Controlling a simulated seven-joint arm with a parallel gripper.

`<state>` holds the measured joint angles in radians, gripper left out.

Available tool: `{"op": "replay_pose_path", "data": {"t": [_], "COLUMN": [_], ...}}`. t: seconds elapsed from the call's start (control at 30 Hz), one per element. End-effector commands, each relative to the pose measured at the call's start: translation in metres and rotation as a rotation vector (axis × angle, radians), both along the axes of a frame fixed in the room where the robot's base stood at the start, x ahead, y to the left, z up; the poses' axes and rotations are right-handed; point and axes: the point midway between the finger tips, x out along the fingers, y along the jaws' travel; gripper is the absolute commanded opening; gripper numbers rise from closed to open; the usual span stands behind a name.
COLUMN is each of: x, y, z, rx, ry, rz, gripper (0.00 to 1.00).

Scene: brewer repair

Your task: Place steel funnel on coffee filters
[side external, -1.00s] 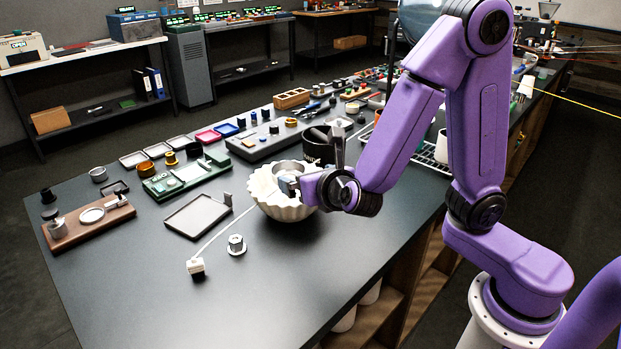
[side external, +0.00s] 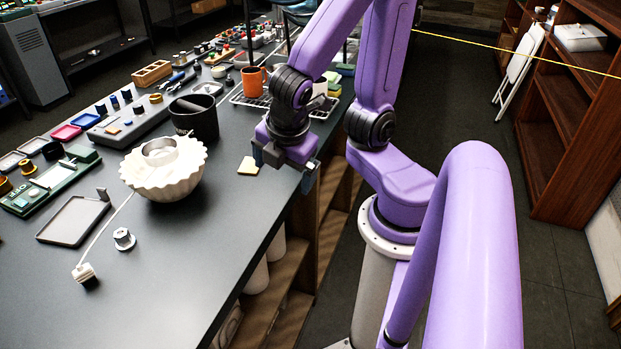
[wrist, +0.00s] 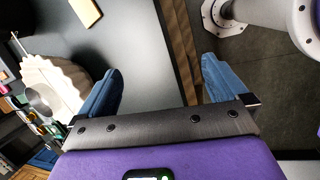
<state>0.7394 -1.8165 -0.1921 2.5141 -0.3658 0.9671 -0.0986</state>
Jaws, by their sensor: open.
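The coffee filters (side external: 162,184) are a white fluted bowl-shaped stack on the dark table. The steel funnel (side external: 160,147) sits in the top of the stack, its round rim showing above the filter edge. Both also show at the left of the wrist view, the filters (wrist: 62,82) with the grey funnel (wrist: 40,101) in them. My gripper (side external: 285,180) is by the table's front edge, to the right of the filters and apart from them. In the wrist view its two blue fingers (wrist: 160,82) are spread wide with nothing between them.
A black cup (side external: 194,120) stands behind the filters. An orange mug (side external: 253,82) stands on a wire rack at the back. A hex nut (side external: 123,239) and flat tray (side external: 74,221) lie at the front left.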

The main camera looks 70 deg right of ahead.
Motion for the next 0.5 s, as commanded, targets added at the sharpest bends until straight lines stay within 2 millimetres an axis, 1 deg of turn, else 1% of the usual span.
{"op": "replay_pose_path", "data": {"t": [0.03,0.1,0.2,0.33,0.5], "x": [-0.014,-0.033,-0.051,-0.063,-0.064], "y": [0.004,0.012,0.021,0.027,0.028], "z": [0.002,0.005,0.009,0.013,0.013], "rx": [0.073,0.158,0.244,0.297,0.304], "ry": [0.028,0.073,0.124,0.158,0.165], "rz": [-0.068,-0.153,-0.241,-0.296,-0.305], "gripper": [1.00,1.00,1.00,1.00,1.00]}}
